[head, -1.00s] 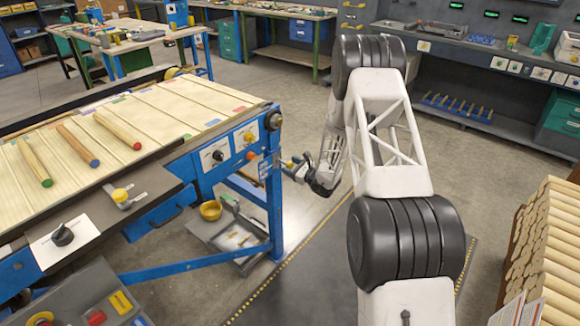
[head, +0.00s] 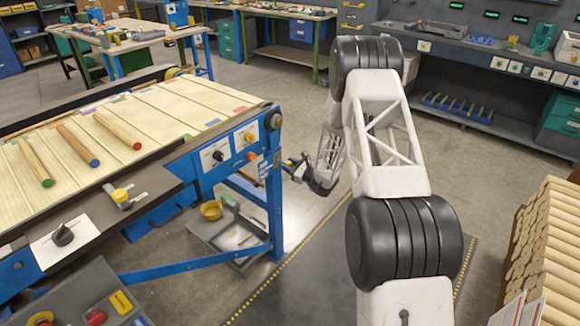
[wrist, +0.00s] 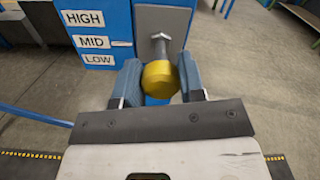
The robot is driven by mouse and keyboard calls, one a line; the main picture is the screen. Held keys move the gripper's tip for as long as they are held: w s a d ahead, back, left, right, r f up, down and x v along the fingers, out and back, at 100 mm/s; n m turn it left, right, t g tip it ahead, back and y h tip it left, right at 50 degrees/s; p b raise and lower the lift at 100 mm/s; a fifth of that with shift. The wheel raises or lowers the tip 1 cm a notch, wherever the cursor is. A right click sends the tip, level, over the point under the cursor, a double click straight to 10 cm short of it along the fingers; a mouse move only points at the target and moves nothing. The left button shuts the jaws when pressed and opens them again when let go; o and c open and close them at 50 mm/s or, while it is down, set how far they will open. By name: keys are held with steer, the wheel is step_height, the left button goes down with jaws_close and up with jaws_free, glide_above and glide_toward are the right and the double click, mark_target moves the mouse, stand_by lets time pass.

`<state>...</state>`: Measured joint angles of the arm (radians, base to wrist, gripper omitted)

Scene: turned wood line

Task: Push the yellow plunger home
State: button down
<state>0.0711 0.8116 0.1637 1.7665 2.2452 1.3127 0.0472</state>
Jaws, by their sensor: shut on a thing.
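The yellow plunger (wrist: 160,80) shows in the wrist view as a round yellow knob on a grey metal shaft. The shaft stands out from a grey plate (wrist: 163,20) on a blue post, with a length of shaft visible between plate and knob. My gripper (wrist: 159,74) has its two blue-grey fingers on either side of the knob, shut on it. In the head view my gripper (head: 294,166) is at the right end of the blue-framed table, by its leg. The plunger cannot be made out clearly there.
HIGH, MID and LOW labels (wrist: 88,38) are on the blue post left of the plunger. The table's panel carries a black dial (head: 217,156) and a yellow knob (head: 249,137). A yellow bowl (head: 211,210) sits on the lower shelf. Stacked wood (head: 545,250) stands at right.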

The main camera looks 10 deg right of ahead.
mark_target(284, 162)
steer(key=shift+x, duration=1.65)
steer(key=c, duration=0.7)
jaws_free()
steer(key=shift+v, duration=3.9)
